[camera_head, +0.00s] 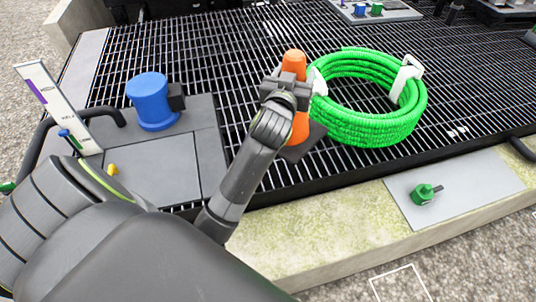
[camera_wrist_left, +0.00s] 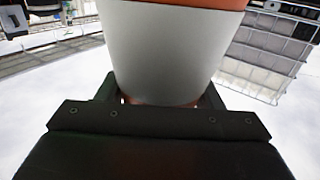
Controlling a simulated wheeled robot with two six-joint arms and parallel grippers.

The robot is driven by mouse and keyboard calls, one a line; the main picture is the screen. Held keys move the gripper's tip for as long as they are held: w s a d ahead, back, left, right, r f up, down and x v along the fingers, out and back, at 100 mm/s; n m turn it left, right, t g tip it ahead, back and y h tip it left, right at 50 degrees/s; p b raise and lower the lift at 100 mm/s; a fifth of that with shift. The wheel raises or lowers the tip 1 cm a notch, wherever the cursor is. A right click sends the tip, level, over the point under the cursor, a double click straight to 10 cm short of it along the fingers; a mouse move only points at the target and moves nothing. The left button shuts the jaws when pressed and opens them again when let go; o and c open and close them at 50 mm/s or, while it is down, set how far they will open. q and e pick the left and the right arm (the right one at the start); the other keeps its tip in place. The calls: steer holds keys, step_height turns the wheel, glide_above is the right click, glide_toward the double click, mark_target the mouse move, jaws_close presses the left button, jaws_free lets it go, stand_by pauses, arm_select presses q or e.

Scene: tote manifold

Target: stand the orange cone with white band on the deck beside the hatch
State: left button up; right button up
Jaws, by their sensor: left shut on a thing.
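My left gripper (camera_head: 287,90) is shut on the orange cone (camera_head: 300,128) around its middle. The cone looks roughly upright, with its tip above the jaws and its dark square base (camera_head: 304,146) below, near the grating's front edge. I cannot tell whether the base touches the deck. The white band is hidden behind the jaws in the head view, but it fills the middle of the left wrist view (camera_wrist_left: 172,55) between the fingers. A grey panel (camera_head: 150,172), which may be the hatch, lies to the left. My right gripper is out of view.
A coiled green hose (camera_head: 372,128) lies close to the cone's right. A blue cylinder (camera_head: 150,100) stands on the grey plates, near a white marked board (camera_head: 58,105). A green valve (camera_head: 424,194) sits on a plate on the front ledge. Grating (camera_head: 225,60) behind is mostly clear.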

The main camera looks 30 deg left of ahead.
arm_select(q)
steer(key=w+a+f+y+b, duration=0.1)
steer(key=a+f+b, duration=0.2)
steer(key=f, duration=0.3)
steer(key=w+a+f+n+g+y+b, duration=0.1)
steer(key=a+f+b, duration=0.2)
steer(key=f, duration=0.4)
steer(key=w+a+f+n+y+b, duration=0.1)
steer(key=a+f+b, duration=0.1)
steer(key=f+b, duration=0.2)
step_height(320, 180, down, 3)
steer(key=shift+w+a+f+b, duration=0.15)
steer(key=shift+w+a+b, duration=0.05)
steer(key=shift+a+b, duration=0.2)
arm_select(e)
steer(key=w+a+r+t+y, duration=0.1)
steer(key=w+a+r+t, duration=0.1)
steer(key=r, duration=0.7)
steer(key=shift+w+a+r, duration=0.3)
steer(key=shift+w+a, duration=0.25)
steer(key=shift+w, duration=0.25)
arm_select(q)
steer(key=o, duration=1.6)
steer(key=shift+o, duration=0.2)
steer(key=shift+s, duration=0.15)
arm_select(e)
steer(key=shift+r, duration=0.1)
